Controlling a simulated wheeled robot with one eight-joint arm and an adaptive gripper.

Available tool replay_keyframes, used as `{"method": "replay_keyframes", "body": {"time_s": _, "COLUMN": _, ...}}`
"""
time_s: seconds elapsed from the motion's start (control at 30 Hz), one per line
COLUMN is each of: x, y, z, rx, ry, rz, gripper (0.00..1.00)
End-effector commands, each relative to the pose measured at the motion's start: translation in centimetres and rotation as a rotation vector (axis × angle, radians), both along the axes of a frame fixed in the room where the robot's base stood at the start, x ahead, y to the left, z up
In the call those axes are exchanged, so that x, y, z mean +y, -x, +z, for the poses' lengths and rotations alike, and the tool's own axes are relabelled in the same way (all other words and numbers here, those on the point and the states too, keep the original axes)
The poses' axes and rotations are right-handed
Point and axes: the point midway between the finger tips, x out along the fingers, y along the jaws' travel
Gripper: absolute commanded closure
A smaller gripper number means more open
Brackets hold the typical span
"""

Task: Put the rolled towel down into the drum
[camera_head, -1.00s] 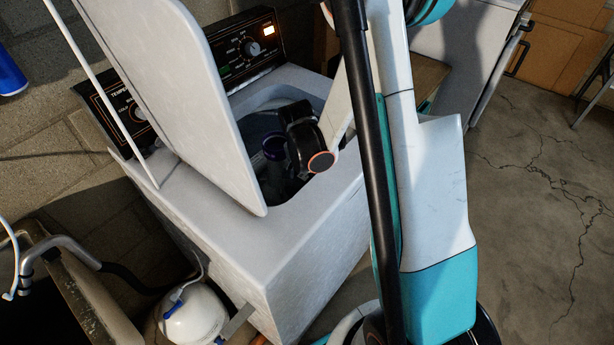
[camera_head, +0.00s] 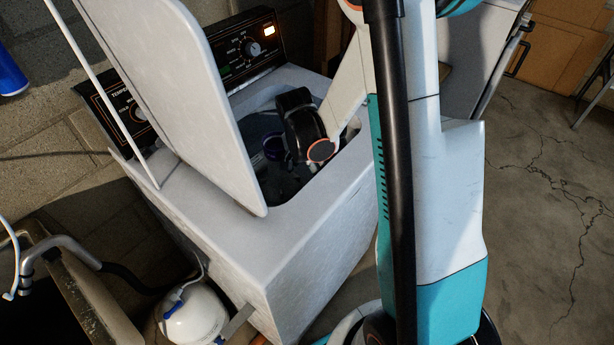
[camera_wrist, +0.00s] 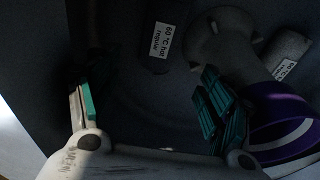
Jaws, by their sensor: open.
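A purple, round-ended roll with a white stripe (camera_wrist: 282,128), which looks like the rolled towel, lies inside the dark drum (camera_wrist: 120,35) at the right of the wrist view. It also shows as a small purple spot in the head view (camera_head: 273,147), left of my wrist. My gripper (camera_wrist: 152,112) is open inside the drum, with nothing between its fingers. The roll lies just outside the right finger; whether they touch I cannot tell.
The raised white lid (camera_head: 190,100) stands left of the drum opening. The washer's white top (camera_head: 235,232) rims it. A dark agitator (camera_wrist: 228,40) with labels stands in the drum.

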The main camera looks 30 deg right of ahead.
Motion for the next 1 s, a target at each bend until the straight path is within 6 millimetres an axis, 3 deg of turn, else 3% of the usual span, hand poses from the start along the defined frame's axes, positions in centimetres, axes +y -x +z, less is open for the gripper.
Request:
{"method": "replay_keyframes", "body": {"time_s": 0.4, "x": 0.9, "y": 0.4, "z": 6.6, "rx": 0.000, "ry": 0.000, "rz": 0.001, "gripper": 0.26}}
{"method": "replay_keyframes", "body": {"time_s": 1.0, "x": 1.7, "y": 1.0, "z": 9.6, "rx": -0.019, "ry": 0.001, "rz": 0.056, "gripper": 0.26}}
